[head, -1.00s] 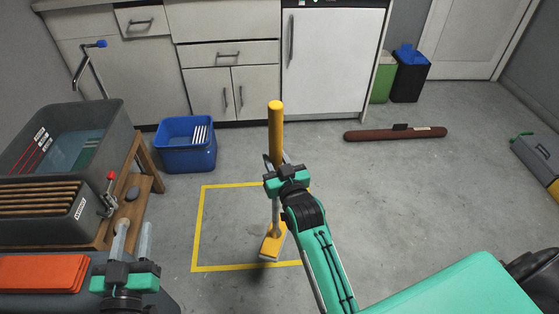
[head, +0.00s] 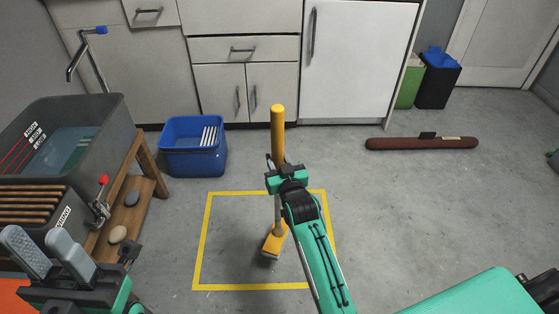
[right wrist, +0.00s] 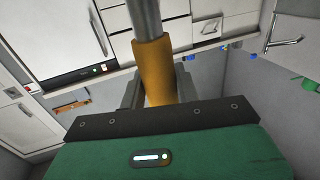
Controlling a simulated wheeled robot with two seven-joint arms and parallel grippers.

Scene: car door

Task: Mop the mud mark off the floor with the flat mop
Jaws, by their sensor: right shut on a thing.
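The flat mop stands almost upright in the head view, with a yellow-orange handle (head: 278,130) and a small yellow head (head: 273,246) low at the floor. The head is inside the yellow floor square (head: 201,240). My right gripper (head: 280,175) is shut around the mop handle; the right wrist view shows the orange grip (right wrist: 155,68) between its fingers. A faint dark smudge (head: 250,246), possibly the mud mark, lies beside the mop head, partly hidden by it. My left gripper (head: 42,248) is open and empty at the lower left, its fingers apart.
A grey sink tub (head: 110,125) on a wooden stand (head: 150,160) fills the left. A blue crate (head: 192,150) stands by the white cabinets (head: 245,80). A brown roll (head: 420,143) and bins (head: 437,82) are at the right.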

